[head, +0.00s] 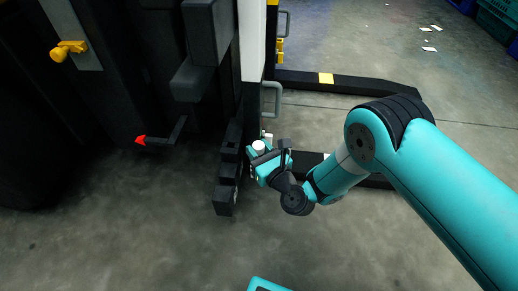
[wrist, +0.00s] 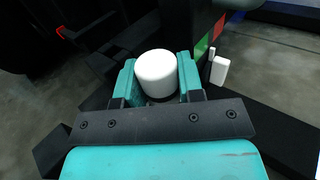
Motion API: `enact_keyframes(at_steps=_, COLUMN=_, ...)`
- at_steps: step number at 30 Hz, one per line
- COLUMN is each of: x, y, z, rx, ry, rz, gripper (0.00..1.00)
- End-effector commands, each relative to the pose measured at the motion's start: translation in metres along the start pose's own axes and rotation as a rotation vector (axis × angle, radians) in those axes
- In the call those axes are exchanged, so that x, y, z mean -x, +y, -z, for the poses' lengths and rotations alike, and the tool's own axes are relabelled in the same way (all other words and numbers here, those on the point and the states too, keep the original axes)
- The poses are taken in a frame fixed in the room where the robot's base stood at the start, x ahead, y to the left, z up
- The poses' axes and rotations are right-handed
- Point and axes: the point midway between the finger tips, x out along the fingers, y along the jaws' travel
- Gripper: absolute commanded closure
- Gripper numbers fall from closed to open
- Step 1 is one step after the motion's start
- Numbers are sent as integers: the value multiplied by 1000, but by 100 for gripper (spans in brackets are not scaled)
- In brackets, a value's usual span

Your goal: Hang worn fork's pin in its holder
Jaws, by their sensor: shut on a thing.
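A white cylindrical pin (wrist: 157,72) sits between the two teal fingers of my gripper (wrist: 158,85) in the wrist view. In the head view my gripper (head: 264,160) holds the pin (head: 258,147) beside the lower end of a black upright. Its lower part is hidden by the fingers. A fork with a red tip (head: 141,141) sticks out to the left; a red tip (wrist: 62,32) also shows in the wrist view. A small white piece (wrist: 219,70) is right of the pin, beside green (wrist: 201,47) and red (wrist: 218,28) patches. I cannot tell which part is the holder.
The black upright and stepped fork carriage (head: 229,165) stand close to my gripper's left. A grey handle (head: 271,98) is just above it. Black floor legs (head: 345,84) reach right. A yellow knob (head: 68,50) is at upper left. The floor in front is clear.

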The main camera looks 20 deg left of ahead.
Motion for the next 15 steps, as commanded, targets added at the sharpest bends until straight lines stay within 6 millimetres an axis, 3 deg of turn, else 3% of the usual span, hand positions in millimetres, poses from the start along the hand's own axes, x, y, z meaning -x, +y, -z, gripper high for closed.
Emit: enact_keyframes(at_steps=15, x=0, y=0, z=14, rx=0, ry=-1, rz=0, gripper=93)
